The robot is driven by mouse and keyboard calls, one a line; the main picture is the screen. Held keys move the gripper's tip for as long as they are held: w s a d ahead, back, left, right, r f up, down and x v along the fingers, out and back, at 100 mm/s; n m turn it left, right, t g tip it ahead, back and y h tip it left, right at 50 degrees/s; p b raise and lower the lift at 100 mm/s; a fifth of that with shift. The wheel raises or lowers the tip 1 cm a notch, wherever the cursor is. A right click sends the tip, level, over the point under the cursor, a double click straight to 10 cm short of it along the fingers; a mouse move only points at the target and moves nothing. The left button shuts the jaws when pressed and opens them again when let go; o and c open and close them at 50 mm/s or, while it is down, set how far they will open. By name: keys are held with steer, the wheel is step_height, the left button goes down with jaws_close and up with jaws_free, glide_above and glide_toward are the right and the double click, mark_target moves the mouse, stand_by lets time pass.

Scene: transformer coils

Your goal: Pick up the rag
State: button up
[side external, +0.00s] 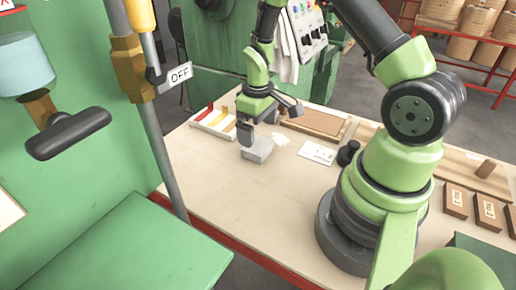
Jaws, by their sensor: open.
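My gripper (268,122) is open, pointing down over the worktable. One finger is just above or touching a small light-grey block-like piece (257,152); I cannot tell if they touch. A small pale, crumpled-looking piece (281,139) lies on the table just right of it. A white cloth (285,55) hangs on the front of the green machine behind the gripper. Which of these is the rag is not certain from this view. Nothing is seen held between the fingers.
The worktable (215,180) is clear at the front. A brown board (313,122), a white card (318,153) and a black knob-like object (348,153) lie to the right. Brown blocks (487,211) stand at far right.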

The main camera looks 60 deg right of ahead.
mark_target(258, 145)
steer(key=shift+s+a+f, duration=0.1)
steer(key=shift+a+f, duration=0.05)
steer(key=shift+f, duration=2.6)
steer(key=c, duration=0.8)
